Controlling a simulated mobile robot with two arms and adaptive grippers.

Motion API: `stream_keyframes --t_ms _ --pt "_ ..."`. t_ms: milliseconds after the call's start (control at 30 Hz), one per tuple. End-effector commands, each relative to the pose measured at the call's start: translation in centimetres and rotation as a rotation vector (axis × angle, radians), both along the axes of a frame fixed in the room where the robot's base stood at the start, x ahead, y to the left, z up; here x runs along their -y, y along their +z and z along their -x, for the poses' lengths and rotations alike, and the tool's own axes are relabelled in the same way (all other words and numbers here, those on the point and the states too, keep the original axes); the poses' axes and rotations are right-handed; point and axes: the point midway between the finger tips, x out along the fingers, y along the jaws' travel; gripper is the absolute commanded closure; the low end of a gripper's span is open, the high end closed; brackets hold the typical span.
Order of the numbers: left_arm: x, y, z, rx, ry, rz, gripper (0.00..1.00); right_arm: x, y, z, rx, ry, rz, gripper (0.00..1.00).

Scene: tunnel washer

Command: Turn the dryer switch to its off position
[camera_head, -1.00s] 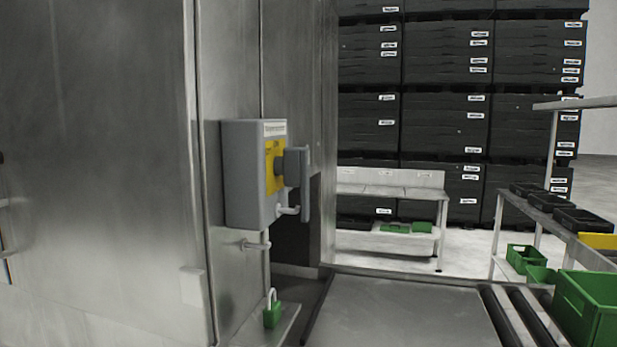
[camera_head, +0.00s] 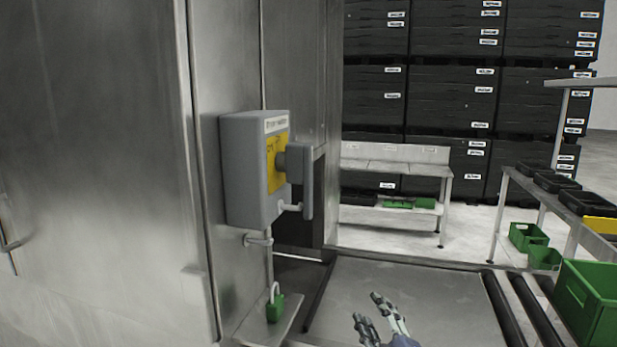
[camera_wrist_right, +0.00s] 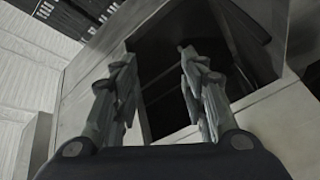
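The dryer switch is a grey box (camera_head: 244,170) on the steel machine wall, left of centre in the head view. It has a yellow plate (camera_head: 276,160) and a dark grey handle (camera_head: 306,180) that stands upright on its front. A white label runs along its top. My right gripper (camera_head: 367,308) is low in the head view, below and to the right of the box and apart from it. In the right wrist view my right gripper (camera_wrist_right: 155,75) has its two fingers spread with nothing between them. My left gripper does not show.
A green padlock (camera_head: 275,306) stands on a ledge below the box. A flat steel surface (camera_head: 400,290) with dark rollers (camera_head: 515,315) lies to the right. A green crate (camera_head: 590,300) is at the right edge. Black crates (camera_head: 455,100) are stacked behind a small bench (camera_head: 395,165).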

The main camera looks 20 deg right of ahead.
Motion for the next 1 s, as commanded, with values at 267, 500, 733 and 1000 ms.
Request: stream_keyframes --t_ms 267,500,733,1000 --pt "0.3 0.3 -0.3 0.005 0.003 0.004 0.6 -3.8 21.5 -0.8 0.596 0.206 0.683 0.6" --pt "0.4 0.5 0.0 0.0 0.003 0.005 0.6 -7.6 29.4 2.7 0.896 0.359 1.349 0.6" --pt "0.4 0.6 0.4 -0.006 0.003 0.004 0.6 -6.7 30.7 4.4 0.938 0.475 1.853 0.6" --pt "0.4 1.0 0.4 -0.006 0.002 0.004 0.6 -5.5 30.7 4.6 0.904 0.533 2.048 0.6"
